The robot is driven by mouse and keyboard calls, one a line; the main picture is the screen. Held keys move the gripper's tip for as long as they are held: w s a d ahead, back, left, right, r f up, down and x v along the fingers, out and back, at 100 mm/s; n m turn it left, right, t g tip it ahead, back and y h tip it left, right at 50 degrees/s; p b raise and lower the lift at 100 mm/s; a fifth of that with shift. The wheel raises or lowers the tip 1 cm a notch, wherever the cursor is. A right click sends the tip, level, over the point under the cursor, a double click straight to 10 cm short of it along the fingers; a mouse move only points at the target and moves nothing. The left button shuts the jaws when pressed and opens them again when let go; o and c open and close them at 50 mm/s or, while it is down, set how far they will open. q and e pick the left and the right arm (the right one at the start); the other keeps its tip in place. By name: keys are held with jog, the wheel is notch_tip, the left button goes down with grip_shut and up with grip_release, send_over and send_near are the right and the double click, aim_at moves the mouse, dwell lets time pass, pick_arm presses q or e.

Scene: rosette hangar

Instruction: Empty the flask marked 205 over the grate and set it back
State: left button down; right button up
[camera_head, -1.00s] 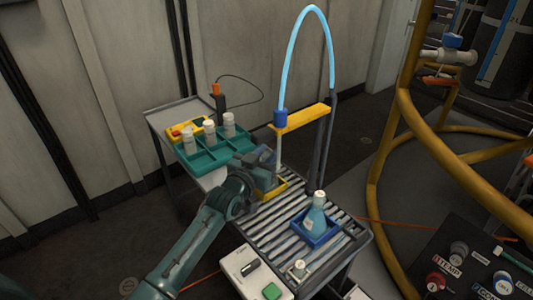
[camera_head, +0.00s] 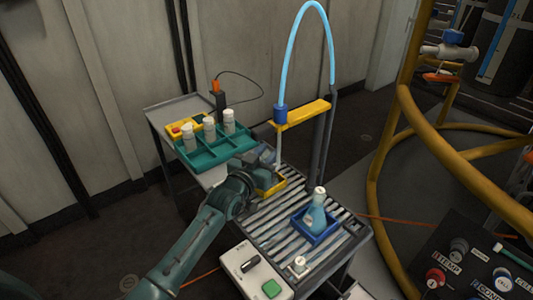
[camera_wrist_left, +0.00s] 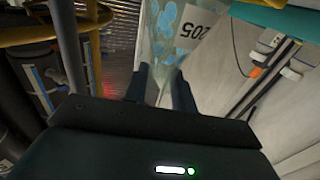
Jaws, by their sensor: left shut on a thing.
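My left gripper (camera_head: 264,170) is at the far end of the slatted grate (camera_head: 278,222), by the yellow tray (camera_head: 270,188). In the left wrist view its fingers (camera_wrist_left: 162,92) are shut on the neck of a clear flask (camera_wrist_left: 165,40). The flask has light blue patches and a white label reading 205, upside down in that view. In the head view my gripper hides most of this flask. I cannot tell whether it touches the yellow tray. My right gripper is not in view.
Another blue flask (camera_head: 316,217) with a pale cap stands in a blue tray (camera_head: 326,236) on the grate. A yellow bracket (camera_head: 303,115) with a blue hose stands behind. A green rack (camera_head: 208,155) holds several white bottles. A control box (camera_head: 258,275) sits at the front.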

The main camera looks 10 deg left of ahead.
pick_arm(q)
jog(key=shift+f, duration=0.3)
jog(key=c, duration=1.4)
grip_release()
jog(key=shift+c, duration=0.2)
jog(key=o, duration=0.9)
jog(key=shift+o, duration=0.2)
notch_tip(320, 180, up, 6)
jog(key=p, duration=0.5)
jog(key=shift+p, duration=0.35)
